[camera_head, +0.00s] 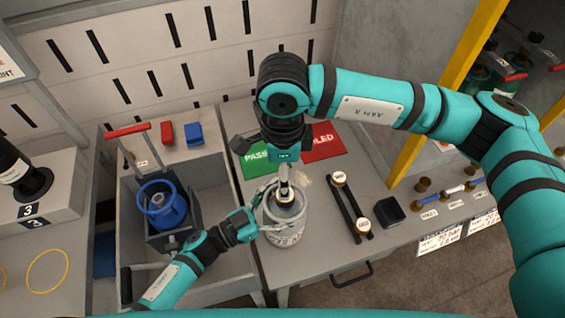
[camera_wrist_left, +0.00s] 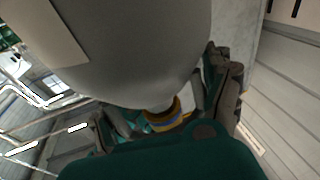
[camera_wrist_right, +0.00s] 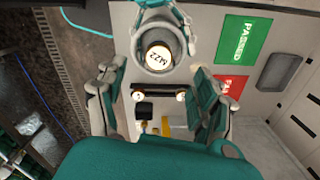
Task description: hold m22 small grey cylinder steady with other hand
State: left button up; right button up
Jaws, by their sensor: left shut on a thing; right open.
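The small grey cylinder (camera_head: 286,232) stands upright on the grey table, and its body fills much of the left wrist view (camera_wrist_left: 140,50). In the right wrist view a round white cap marked M22 (camera_wrist_right: 158,57) shows on its top. My left gripper (camera_head: 262,222) is shut around the cylinder's side from the left. Its fingers (camera_wrist_left: 165,105) show on either side of the body in the left wrist view. My right gripper (camera_head: 275,150) is over the table above and behind the cylinder.
Green PASSED (camera_head: 256,160) and red (camera_head: 323,142) mats lie behind the cylinder. A cart with a blue ring-topped item (camera_head: 162,204) stands left. A yellow post (camera_head: 440,100) rises at right.

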aim_at(284, 204)
notch_tip(284, 204, down, 10)
jog(key=shift+r, duration=0.2)
jog(key=shift+w, duration=0.1)
grip_shut()
jog(key=shift+c, duration=1.8)
grip_release()
jog(key=shift+d, duration=0.25)
jog(key=shift+c, duration=0.3)
